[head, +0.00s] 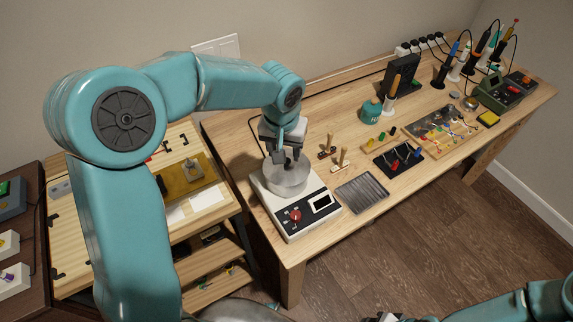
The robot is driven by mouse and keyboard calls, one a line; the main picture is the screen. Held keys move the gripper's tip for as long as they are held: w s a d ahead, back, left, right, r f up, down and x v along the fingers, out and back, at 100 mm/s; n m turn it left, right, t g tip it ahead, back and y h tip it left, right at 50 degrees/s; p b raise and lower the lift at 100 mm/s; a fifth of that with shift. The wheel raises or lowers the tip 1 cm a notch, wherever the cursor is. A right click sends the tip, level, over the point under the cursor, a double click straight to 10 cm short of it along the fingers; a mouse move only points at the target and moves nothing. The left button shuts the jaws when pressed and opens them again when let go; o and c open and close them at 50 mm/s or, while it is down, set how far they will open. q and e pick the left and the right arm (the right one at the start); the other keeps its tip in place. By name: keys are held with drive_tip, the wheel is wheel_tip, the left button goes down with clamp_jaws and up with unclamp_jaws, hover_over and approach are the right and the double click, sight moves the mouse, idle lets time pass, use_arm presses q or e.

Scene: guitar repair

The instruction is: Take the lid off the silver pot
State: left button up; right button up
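The silver pot (288,184) stands upright on a white heating unit (316,214) with a red knob and a small display, at the near left end of the long workbench. My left gripper (284,158) points down right above the pot, with its fingers at the pot's top. A small dark part shows between the fingers; it may be the lid's knob. The gripper hides much of the lid, and I cannot tell whether the fingers are closed on it. My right gripper (386,317) is only partly in view at the bottom edge, its fingers cut off.
A ribbed grey tray (362,194) lies right of the heating unit. Small wooden-handled tools (341,160) stand behind it. A teal bottle (372,110), a black tray (398,158) and a parts tray (447,130) are farther right. A lower wooden table (80,235) stands left.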

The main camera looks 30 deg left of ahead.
sight(287, 164)
use_arm(q)
drive_tip(key=f, duration=0.2)
drive_tip(key=w+f, duration=0.1)
drive_tip(key=f, duration=0.1)
drive_tip(key=shift+s+r, duration=0.1)
drive_tip(key=shift+s, duration=0.05)
drive_tip(key=shift+c, duration=0.3)
clamp_jaws()
